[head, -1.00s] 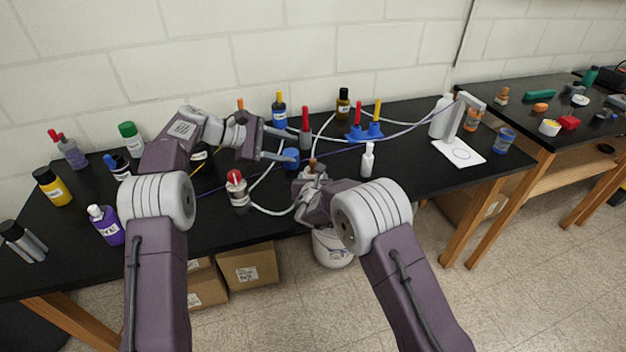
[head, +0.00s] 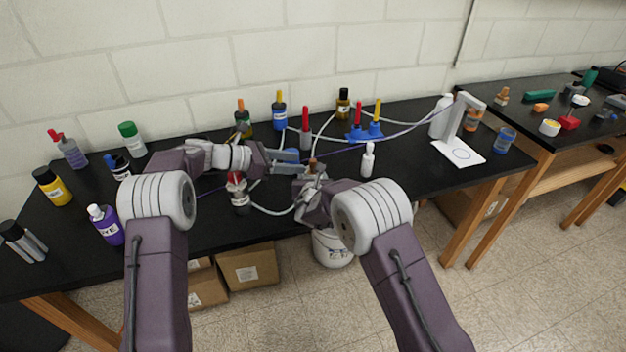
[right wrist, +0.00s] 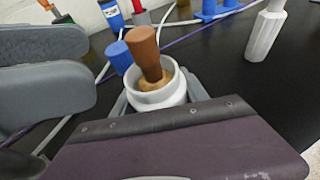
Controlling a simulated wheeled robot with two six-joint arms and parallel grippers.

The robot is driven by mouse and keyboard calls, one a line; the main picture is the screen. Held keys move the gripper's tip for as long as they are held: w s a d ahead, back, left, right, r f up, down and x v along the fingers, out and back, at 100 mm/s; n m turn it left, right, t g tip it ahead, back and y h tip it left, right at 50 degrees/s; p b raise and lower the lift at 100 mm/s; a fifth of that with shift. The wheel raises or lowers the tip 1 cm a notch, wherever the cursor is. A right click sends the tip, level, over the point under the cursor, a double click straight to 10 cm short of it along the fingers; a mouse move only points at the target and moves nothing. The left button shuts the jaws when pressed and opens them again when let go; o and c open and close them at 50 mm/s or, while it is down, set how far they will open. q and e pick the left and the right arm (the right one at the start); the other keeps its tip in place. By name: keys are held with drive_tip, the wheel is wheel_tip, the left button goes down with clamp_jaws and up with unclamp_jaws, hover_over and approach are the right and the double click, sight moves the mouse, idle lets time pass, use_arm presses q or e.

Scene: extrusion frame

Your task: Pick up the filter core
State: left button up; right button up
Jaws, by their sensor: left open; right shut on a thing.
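A brown rod (right wrist: 146,52) with a wider tan base, which I take to be the filter core, stands slightly tilted in a white round cup (right wrist: 158,88). In the head view its brown top (head: 312,164) shows just above my right gripper (head: 311,184). My right gripper is shut on the white cup and holds it near the table's front edge. My left gripper (head: 299,162) is open and empty beside the brown rod. In the right wrist view its two grey fingers (right wrist: 92,66) point at the rod from the left, apart from it.
A blue-capped container (right wrist: 118,56) stands behind the cup. A red-capped bottle (head: 239,195) stands below my left wrist. A white bottle (head: 368,160) stands to the right. White tubing and a purple cable (head: 400,128) cross the black table (head: 420,165).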

sight(313, 165)
use_arm(q)
drive_tip(key=x, duration=0.7)
drive_tip(key=shift+s, duration=0.1)
clamp_jaws()
drive_tip(key=shift+a, duration=0.1)
idle(1.1)
